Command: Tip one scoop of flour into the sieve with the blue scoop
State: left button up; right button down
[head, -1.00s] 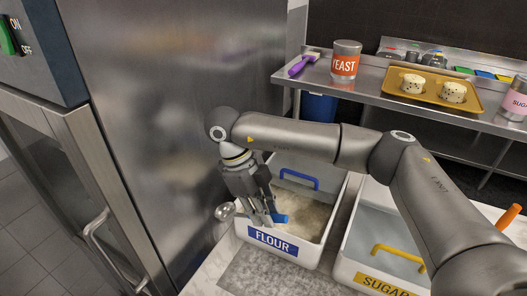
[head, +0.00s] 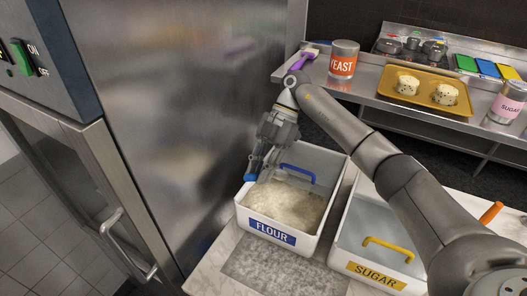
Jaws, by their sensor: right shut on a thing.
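The blue scoop (head: 251,175) is in my right gripper (head: 261,152), with its blue part pointing down over the left rim of the flour bin. The scoop's bowl is not clearly visible. The gripper is shut on it. The white flour bin (head: 242,217) has a blue FLOUR label and a blue bar handle (head: 298,173) at its back. Pale flour (head: 285,204) lies inside it. No sieve shows in this view. My left gripper is out of view.
The white sugar bin (head: 342,250) stands right of the flour bin. A tall steel cabinet (head: 165,110) closes off the left. A steel shelf behind holds a yeast tin (head: 343,60), a purple-handled brush (head: 303,59), a yellow tray (head: 385,90) and a sugar tin (head: 507,103).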

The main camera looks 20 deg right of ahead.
aim_at(280, 175)
jog(key=m+t, duration=0.1)
jog(key=w+d+r+m+t+y+p, duration=0.1)
jog(key=m, duration=0.1)
jog(key=shift+r+m, duration=0.1)
jog(key=shift+m, duration=0.2)
jog(key=m, duration=0.1)
jog(key=t, duration=0.1)
jog(key=m+t+y+p, duration=0.1)
jog(key=shift+w+d+r+m, duration=0.25)
jog(key=shift+w+r+m, duration=0.05)
jog(key=shift+w, duration=0.1)
notch_tip(280, 175, down, 11)
jog(key=m+t+b, duration=0.1)
jog(key=b, duration=0.6)
jog(key=shift+w, duration=0.3)
jog(key=shift+d, duration=0.1)
